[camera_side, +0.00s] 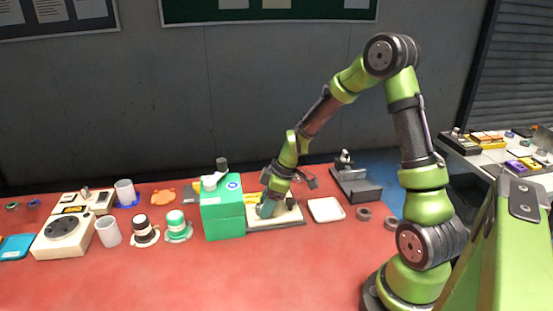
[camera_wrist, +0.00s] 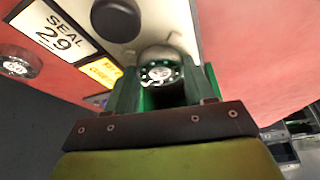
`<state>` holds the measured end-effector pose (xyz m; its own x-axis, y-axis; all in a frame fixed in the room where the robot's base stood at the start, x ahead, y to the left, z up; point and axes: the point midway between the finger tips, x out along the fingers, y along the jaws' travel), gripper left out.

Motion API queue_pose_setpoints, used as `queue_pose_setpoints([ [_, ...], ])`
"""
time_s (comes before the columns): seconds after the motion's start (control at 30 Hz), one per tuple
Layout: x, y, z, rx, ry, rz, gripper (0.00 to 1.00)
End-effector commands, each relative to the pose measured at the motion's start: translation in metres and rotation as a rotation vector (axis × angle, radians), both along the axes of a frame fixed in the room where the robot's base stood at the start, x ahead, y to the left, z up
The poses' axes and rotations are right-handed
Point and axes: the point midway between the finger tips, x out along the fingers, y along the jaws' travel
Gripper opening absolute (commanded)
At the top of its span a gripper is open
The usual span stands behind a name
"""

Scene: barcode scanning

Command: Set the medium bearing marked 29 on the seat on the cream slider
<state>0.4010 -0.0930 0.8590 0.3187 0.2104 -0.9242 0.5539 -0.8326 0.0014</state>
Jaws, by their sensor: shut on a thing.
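My gripper (camera_side: 268,207) is low over the cream slider (camera_side: 290,219), just right of the green box in the side view. In the wrist view, its green fingers (camera_wrist: 160,88) are shut on a round metal bearing (camera_wrist: 160,72) with a dark, dotted ring face. The mark on it is too small to read. The cream surface (camera_wrist: 172,22) lies beyond it, with a sign reading "SEAL 29" (camera_wrist: 58,28) beside it. The fingers hide the bearing's underside, so I cannot tell whether it touches the seat. In the side view my gripper hides the bearing.
Two dark bearings (camera_side: 363,213) (camera_side: 390,223) lie on the red table at right; one loose bearing (camera_wrist: 18,62) shows in the wrist view. The green box (camera_side: 222,212) stands close left of my gripper. A white tray (camera_side: 326,209) lies right of the slider.

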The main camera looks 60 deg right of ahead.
Motion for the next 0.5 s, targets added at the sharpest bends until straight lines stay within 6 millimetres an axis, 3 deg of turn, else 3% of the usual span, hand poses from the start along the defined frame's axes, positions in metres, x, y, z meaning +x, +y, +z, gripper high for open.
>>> queue_pose_setpoints([
  [0.33, 0.0002, 0.0002, -0.003, 0.001, 0.0, 0.0, 0.13],
  [0.37, 0.0002, 0.0003, -0.0026, 0.001, -0.001, 0.0, 0.58],
  [0.5, 0.0002, 0.0002, -0.0025, 0.001, -0.001, 0.0, 0.79],
])
